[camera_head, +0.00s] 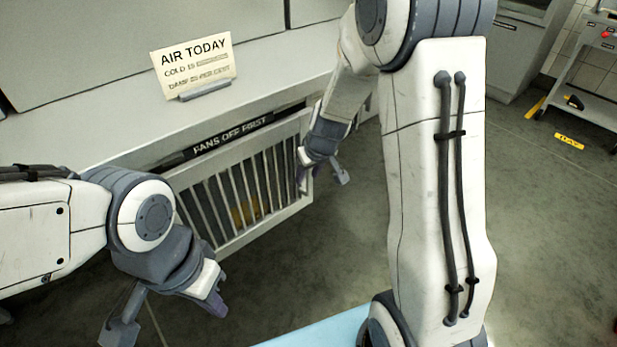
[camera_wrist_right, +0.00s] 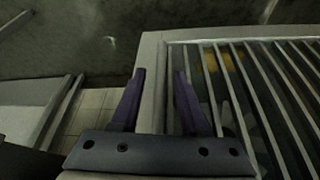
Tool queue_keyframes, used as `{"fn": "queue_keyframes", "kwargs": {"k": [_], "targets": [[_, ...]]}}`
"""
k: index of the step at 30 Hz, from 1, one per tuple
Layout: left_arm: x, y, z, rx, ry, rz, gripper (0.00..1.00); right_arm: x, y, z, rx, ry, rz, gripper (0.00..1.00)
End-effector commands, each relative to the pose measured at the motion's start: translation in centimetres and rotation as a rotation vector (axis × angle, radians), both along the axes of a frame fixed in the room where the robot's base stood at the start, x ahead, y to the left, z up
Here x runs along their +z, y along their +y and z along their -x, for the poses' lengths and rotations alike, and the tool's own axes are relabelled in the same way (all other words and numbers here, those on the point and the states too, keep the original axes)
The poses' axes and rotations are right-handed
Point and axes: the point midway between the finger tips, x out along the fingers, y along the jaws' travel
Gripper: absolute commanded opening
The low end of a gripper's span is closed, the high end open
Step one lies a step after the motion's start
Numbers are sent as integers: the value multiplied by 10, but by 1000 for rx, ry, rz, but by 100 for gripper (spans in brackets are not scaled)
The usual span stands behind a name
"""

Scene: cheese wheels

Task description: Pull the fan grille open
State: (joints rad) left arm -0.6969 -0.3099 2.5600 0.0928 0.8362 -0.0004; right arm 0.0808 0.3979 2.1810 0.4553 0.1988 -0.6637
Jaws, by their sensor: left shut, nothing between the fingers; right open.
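The fan grille (camera_head: 265,231) is a pale frame with grey slanting bars, low on the front of the long grey unit. My right gripper (camera_head: 303,176) is at the right end of the grille. In the right wrist view my right gripper (camera_wrist_right: 160,74) is open, with one finger on each side of the grille's pale edge frame (camera_wrist_right: 152,52). I cannot tell whether either finger touches it. My left gripper (camera_head: 217,304) is shut and empty, in front of the grille at the lower left. I cannot tell whether the grille stands ajar.
A "FANS OFF FIRST" strip (camera_head: 232,134) runs above the grille. An "AIR TODAY" card (camera_head: 192,65) stands on the ledge. Something yellow (camera_head: 244,211) shows behind the bars. A cart (camera_head: 582,95) stands at the far right. The floor (camera_head: 550,225) at right is open.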

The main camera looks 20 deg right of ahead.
Motion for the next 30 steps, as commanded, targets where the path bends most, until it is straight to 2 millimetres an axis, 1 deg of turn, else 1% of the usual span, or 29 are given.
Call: {"fn": "queue_keyframes", "kwargs": {"k": [8, 9, 11, 12, 30], "targets": [[0, 0, 0, 0, 0, 0, 0, -2, 0, -1, 1, 0, 0, 45], [0, 0, 0, 0, 0, 0, 0, -2, 0, -1, 0, 0, 0, 37], [0, 0, 0, 0, 0, 0, 0, -2, 0, -1, 0, 0, 0, 14], [0, 0, 0, 0, 0, 0, 0, -1, 0, -1, 0, 0, 0, 0], [0, 0, 0, 0, 0, 0, 0, -1, 0, -1, 0, 0, 0, 0]]}}
